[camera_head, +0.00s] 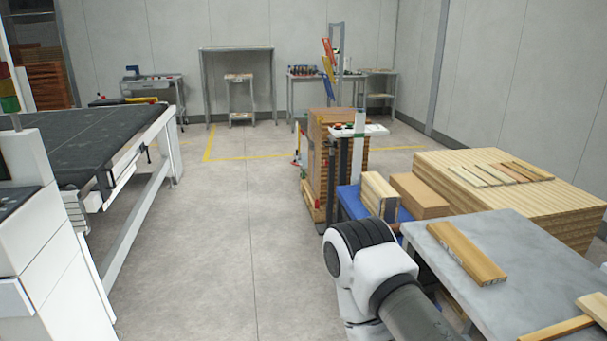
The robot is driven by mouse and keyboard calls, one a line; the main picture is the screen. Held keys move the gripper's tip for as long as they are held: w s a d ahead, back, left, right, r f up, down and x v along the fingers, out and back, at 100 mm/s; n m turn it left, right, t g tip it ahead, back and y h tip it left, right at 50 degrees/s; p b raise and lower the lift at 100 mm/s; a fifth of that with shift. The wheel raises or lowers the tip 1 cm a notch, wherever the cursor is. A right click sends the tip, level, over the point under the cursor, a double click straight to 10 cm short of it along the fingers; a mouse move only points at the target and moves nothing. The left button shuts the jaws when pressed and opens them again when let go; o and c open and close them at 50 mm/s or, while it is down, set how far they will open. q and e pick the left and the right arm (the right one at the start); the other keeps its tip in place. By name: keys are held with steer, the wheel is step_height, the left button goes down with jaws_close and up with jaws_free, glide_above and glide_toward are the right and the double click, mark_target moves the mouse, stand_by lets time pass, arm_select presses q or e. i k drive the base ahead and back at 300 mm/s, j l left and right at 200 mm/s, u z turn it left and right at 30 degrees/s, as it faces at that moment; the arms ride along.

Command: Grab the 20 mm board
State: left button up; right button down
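A thick light-brown wooden board (467,252) lies flat on the grey table (510,285) at the right. A thinner wooden strip (556,330) and a pale wooden block (595,308) lie at the table's near right, cut off by the picture edge. No thickness marking is readable, so I cannot tell which one is the 20 mm board. One of my arms shows its white and black joint left of the table, at the lower middle right. Neither of my grippers is in view.
A conveyor-like machine (85,145) stands at the left. A large stack of boards (500,190) with loose strips on top is behind the table. A cardboard box (420,195) and upright boards (379,193) stand beside it. The middle floor (220,240) is clear.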

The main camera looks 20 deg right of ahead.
mark_target(477, 266)
steer(key=i+z, duration=0.5)
steer(key=i+j+z, duration=0.15)
steer(key=i+z, duration=0.3)
steer(key=i+j+z, duration=0.35)
steer(key=i+z, duration=0.15)
steer(key=i+j+z, duration=0.5)
